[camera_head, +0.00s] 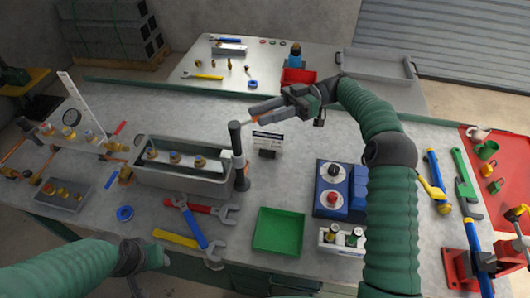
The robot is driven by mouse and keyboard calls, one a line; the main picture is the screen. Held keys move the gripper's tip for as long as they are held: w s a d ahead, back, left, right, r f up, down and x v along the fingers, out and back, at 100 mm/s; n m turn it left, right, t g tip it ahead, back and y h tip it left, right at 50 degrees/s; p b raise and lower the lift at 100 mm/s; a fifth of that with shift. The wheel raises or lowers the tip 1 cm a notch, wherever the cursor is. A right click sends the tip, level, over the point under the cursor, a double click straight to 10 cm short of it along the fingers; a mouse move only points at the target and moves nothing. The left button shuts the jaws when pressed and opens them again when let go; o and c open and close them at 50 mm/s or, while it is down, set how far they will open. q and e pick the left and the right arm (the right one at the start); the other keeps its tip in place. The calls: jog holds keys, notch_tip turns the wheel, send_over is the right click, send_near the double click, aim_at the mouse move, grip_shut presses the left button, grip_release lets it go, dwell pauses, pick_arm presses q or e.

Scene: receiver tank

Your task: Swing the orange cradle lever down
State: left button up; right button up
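The orange cradle lever is hard to make out. A dark upright handle (236,138) stands at the right end of the grey tank tray (190,182), with a second dark post (242,177) beside it. A small orange piece (255,121) shows at the fingertips of my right gripper (258,115); I cannot tell whether it belongs to the lever. The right gripper reaches in from the right, its two fingers apart and pointing left, just right of the dark handle. My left gripper (150,262) is low at the bottom left, partly hidden, away from the tray.
Wrenches (202,226) and a green tray (278,232) lie in front. A blue box (332,204) stands right of them. Brass fittings (70,132) and a white upright ruler (78,98) are at the left.

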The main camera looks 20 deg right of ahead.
jog(key=s+a+r+b, duration=0.1)
jog(key=s+a+b, duration=0.1)
jog(key=s, duration=1)
jog(key=shift+s+a+r, duration=0.15)
jog(key=shift+a+r, duration=0.05)
jog(key=shift+a, duration=0.45)
jog(key=shift+c, duration=0.5)
